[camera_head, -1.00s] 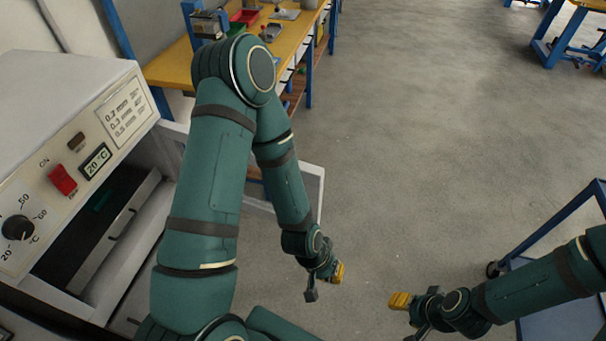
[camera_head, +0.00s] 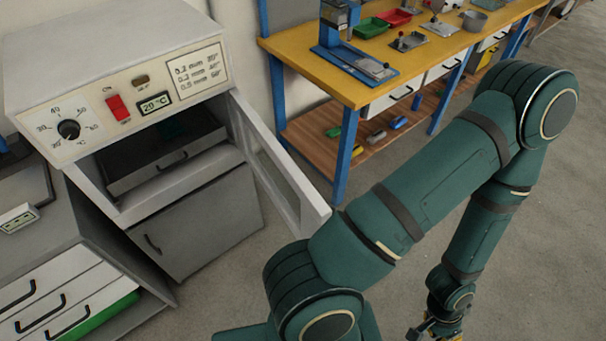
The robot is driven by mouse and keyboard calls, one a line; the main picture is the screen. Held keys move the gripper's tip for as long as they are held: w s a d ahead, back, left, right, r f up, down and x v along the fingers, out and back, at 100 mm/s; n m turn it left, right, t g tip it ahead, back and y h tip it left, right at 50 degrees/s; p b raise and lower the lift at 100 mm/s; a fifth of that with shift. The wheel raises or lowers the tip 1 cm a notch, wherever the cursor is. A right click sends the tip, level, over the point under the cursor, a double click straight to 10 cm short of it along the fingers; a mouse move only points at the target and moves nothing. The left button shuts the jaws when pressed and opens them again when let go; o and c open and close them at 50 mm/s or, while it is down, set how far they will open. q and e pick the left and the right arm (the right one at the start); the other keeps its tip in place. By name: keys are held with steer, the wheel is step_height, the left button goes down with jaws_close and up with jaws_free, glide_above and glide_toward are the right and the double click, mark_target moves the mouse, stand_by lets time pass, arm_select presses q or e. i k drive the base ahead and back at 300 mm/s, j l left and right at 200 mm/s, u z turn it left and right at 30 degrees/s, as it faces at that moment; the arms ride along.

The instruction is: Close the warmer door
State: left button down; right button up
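The warmer (camera_head: 125,75) is a white box at the upper left, with a dial, a red switch and a 20 °C display. Its door (camera_head: 315,207), a white frame around a window, stands open, swung out from the right side of the opening. Inside the dark chamber is a grey drawer or tray (camera_head: 155,168), with something teal behind it. My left arm passes in front, to the right of the door. My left gripper (camera_head: 437,332) is low at the bottom edge, partly cut off, away from the door; its fingers are unclear. My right gripper is out of view.
The warmer stands on a grey cabinet (camera_head: 205,228). A drawer unit (camera_head: 60,305) is at the lower left. A yellow workbench (camera_head: 330,77) with trays and a press stands behind, its blue leg near the door. Grey floor is open at the right.

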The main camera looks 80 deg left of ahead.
mark_target(314, 212)
steer(key=i+j, duration=0.15)
steer(key=i, duration=0.45)
steer(key=i+j, duration=0.2)
steer(key=i, duration=0.45)
steer(key=i+u, duration=0.2)
steer(key=u, duration=0.2)
steer(key=i+l+u, duration=0.15)
steer(key=u, duration=0.65)
steer(key=l+u, duration=0.1)
steer(key=u, duration=0.35)
steer(key=l+u, duration=0.1)
steer(key=u, duration=0.8)
steer(key=l+u, duration=0.15)
steer(key=u, duration=0.75)
steer(key=l+u, duration=0.1)
steer(key=u, duration=0.35)
steer(key=i+j+u, duration=0.1)
steer(key=i+u, duration=0.4)
steer(key=k, duration=0.1)
